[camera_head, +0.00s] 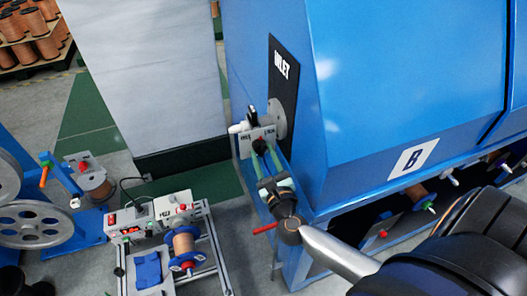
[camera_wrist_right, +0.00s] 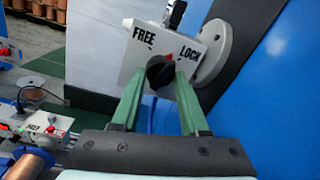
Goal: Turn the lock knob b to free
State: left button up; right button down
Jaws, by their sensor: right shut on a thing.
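Lock knob b (camera_head: 260,146) is a round black knob on a white block (camera_head: 242,145) at the blue machine's inlet. In the right wrist view the knob (camera_wrist_right: 159,75) sits on the block's face, with FREE (camera_wrist_right: 144,34) printed at upper left and LOCK (camera_wrist_right: 190,51) at upper right. A red mark (camera_wrist_right: 170,57) on the knob's upper right edge points towards LOCK. My right gripper (camera_head: 263,158) has its two green fingers on either side of the knob, shut on it; the fingers also show in the wrist view (camera_wrist_right: 161,82). My left gripper is out of view.
The blue machine (camera_head: 360,90), with its black INLET plate (camera_head: 282,85) and B label (camera_head: 412,158), stands close on the right. A grey panel (camera_head: 140,70) rises at the back left. A bench unit with a copper spool (camera_head: 184,243) stands at lower left.

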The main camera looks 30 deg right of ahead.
jog(key=n+p, duration=0.1)
jog(key=n, duration=0.2)
jog(key=shift+r, duration=0.1)
jog(key=n, duration=0.2)
jog(key=shift+d+n, duration=0.1)
jog(key=shift+n, duration=0.3)
jog(key=n, duration=0.3)
jog(key=shift+n+y+p, duration=0.3)
jog(key=shift+n, duration=0.1)
jog(key=shift+n+t, duration=0.3)
jog(key=shift+n, duration=1.5)
jog(key=shift+y, duration=0.3)
jog(key=shift+c, duration=2.1)
grip_release()
